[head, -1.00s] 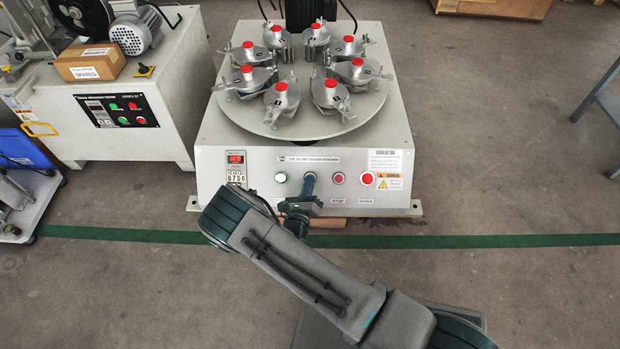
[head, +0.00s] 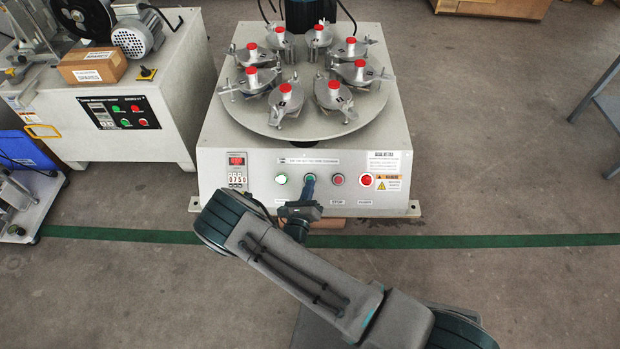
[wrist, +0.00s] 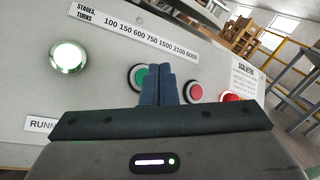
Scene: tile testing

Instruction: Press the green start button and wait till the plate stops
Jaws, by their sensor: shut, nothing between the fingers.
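The green start button (wrist: 141,74) is partly hidden behind my fingers in the wrist view. My gripper (wrist: 159,69) is shut and empty, its fingertips right at the button's right side in the picture. In the head view my gripper (head: 309,180) covers most of the button; I cannot tell whether it touches or presses it. The round plate (head: 262,124) on top of the machine carries several metal holders with red caps. A round lamp (wrist: 68,57) above the "RUNN…" label glows bright greenish white; it also shows in the head view (head: 281,179).
A red stop button (wrist: 195,92) and a red lit lamp (head: 366,180) sit right of the start button. A counter (head: 236,179) reads 0750. Another machine (head: 120,115) stands at the left.

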